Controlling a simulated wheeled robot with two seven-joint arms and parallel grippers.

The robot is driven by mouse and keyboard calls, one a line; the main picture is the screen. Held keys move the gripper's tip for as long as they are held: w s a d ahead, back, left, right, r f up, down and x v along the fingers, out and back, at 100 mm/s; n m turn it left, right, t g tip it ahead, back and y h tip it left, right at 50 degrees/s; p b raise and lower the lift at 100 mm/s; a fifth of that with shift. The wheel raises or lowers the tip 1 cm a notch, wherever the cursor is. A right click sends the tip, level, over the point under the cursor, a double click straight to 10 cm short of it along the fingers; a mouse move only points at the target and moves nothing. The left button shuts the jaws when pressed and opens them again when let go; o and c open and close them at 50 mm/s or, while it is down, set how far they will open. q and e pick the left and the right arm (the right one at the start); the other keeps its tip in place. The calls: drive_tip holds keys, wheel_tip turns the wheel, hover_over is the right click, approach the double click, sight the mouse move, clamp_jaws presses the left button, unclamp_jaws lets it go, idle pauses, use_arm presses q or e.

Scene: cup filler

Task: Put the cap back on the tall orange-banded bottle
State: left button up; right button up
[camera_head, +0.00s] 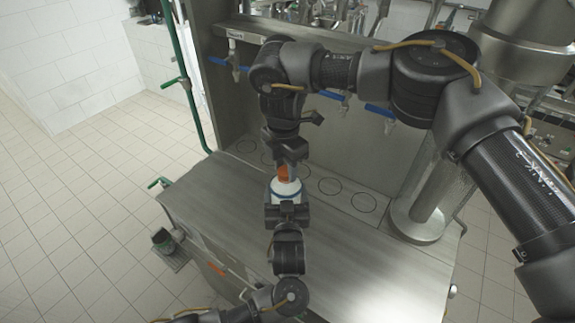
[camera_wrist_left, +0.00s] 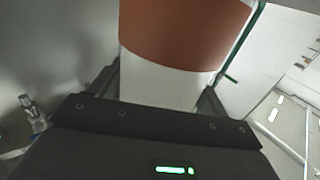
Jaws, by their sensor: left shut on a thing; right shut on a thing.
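The tall bottle stands upright near the middle of the steel counter in the head view, its white top (camera_head: 287,186) showing with a blue ring. In the left wrist view its white body with a wide orange-brown band (camera_wrist_left: 185,35) fills the space between the fingers. My left gripper (camera_head: 287,208) is shut around the bottle's body from the near side. My right gripper (camera_head: 286,160) points down directly above the bottle, shut on a small orange piece that looks like the cap (camera_head: 283,173). I cannot tell whether the cap touches the bottle's neck.
The steel counter (camera_head: 210,205) is mostly clear. Several marked circles (camera_head: 363,202) line its back, below taps with blue handles (camera_head: 378,110). A steel cylinder (camera_head: 425,205) stands at the right. A green pipe (camera_head: 183,70) runs at the left. Tiled floor (camera_head: 70,190) lies beyond.

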drive_tip(key=m, duration=1.4)
drive_tip(key=shift+m, duration=0.3)
drive_tip(key=m, duration=0.7)
drive_tip(key=shift+d+g, duration=0.1)
drive_tip(key=shift+g, duration=0.2)
drive_tip(key=m, duration=0.5)
drive_tip(key=shift+s+f, duration=0.1)
drive_tip(key=o, duration=0.9)
drive_tip(key=shift+c, duration=0.2)
drive_tip(key=o, duration=0.3)
drive_tip(key=shift+o, duration=0.2)
